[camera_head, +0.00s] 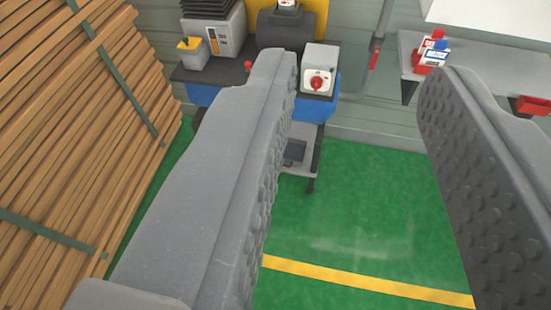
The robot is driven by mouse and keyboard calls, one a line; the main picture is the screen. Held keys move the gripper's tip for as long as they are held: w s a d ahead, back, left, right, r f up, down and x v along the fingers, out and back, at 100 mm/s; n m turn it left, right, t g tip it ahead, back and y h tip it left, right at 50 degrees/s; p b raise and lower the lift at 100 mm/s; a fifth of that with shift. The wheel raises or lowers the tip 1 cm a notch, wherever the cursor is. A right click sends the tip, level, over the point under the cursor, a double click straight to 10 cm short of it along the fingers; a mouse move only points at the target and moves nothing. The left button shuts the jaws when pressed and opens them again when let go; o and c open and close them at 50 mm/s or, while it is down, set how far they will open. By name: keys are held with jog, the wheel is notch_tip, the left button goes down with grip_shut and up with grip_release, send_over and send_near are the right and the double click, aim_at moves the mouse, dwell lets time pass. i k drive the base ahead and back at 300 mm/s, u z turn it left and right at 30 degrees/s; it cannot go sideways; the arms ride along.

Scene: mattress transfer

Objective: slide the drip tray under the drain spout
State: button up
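My gripper (365,80) is open and empty, with its two grey studded fingers wide apart. Between and beyond them stands a machine with a blue tank (322,108) and a dark top plate. A small dark grey object (295,150) sits low beneath the machine, just right of my left finger. I cannot tell whether it is the drip tray. I cannot make out a drain spout. My left finger hides much of the machine's middle and underside. Both fingers are apart from the machine.
Strapped wooden planks (75,120) are stacked high along the left. The green floor (370,200) between my fingers is clear, crossed by a yellow line (360,283).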

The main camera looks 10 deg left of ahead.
aim_at(294, 153)
jog(key=u, duration=0.05)
jog(key=i, duration=1)
jog(key=z, duration=0.1)
